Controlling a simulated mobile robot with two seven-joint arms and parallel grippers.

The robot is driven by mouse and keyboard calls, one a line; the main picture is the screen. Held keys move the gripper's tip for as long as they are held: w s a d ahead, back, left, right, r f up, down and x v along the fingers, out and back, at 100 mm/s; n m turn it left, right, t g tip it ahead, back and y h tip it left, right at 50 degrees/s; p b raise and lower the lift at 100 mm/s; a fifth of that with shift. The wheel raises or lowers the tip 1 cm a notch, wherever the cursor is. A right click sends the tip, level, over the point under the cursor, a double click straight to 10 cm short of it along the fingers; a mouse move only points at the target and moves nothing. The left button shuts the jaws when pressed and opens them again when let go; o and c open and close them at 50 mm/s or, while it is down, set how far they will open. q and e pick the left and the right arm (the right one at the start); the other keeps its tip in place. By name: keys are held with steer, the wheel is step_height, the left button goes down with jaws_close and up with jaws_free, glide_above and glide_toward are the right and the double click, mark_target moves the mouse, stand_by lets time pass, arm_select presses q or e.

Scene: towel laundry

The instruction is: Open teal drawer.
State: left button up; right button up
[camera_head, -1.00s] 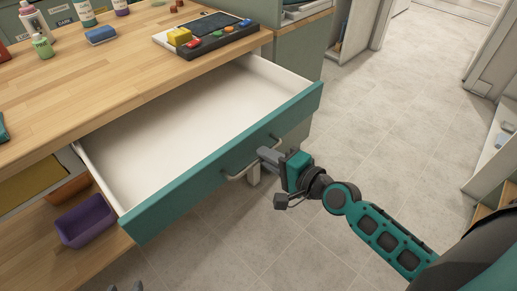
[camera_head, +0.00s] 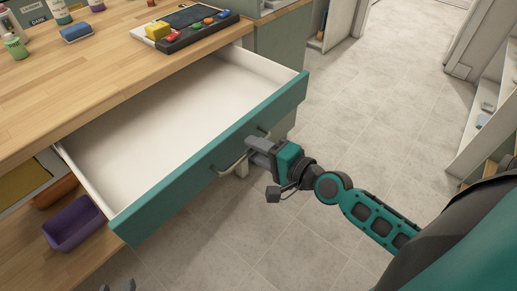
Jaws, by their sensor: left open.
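The teal drawer (camera_head: 190,168) is pulled far out from under the wooden counter. Its white inside (camera_head: 165,115) is empty. A pale bar handle (camera_head: 229,166) runs along the drawer's teal front. My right gripper (camera_head: 255,147) is at the handle's right part, with its fingers closed around the bar; the fingertips are partly hidden. My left gripper (camera_head: 120,287) shows only as grey tips at the bottom edge, low and apart from the drawer, and its jaws are open.
The wooden counter (camera_head: 60,85) holds a tray of coloured pieces (camera_head: 190,32), a blue sponge (camera_head: 77,32) and bottles. A purple bin (camera_head: 72,222) sits on the lower shelf at left. Open tiled floor (camera_head: 370,100) lies to the right, with a white shelf unit (camera_head: 480,125) beyond.

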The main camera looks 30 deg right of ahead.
steer(key=shift+s, duration=0.1)
arm_select(q)
steer(key=shift+w+d+f+b, duration=0.25)
steer(key=shift+d+f+b, duration=0.15)
steer(key=shift+b, duration=0.6)
arm_select(e)
steer(key=v, duration=1.2)
steer(key=shift+s, duration=0.35)
steer(key=shift+d, duration=0.1)
arm_select(q)
steer(key=r+p, duration=0.1)
steer(key=a+r+p, duration=0.1)
steer(key=p, duration=0.1)
steer(key=s+p, duration=0.1)
steer(key=p, duration=0.1)
steer(key=shift+a+r, duration=0.35)
steer(key=shift+r, duration=0.05)
arm_select(e)
steer(key=a+f+n+g+h, duration=0.3)
steer(key=a+f+n, duration=0.5)
steer(key=n, duration=0.8)
step_height(320, 180, down, 3)
steer(key=shift+w+a+n+g, duration=0.25)
steer(key=shift+a+n+g, duration=0.05)
steer(key=shift+a+g, duration=0.1)
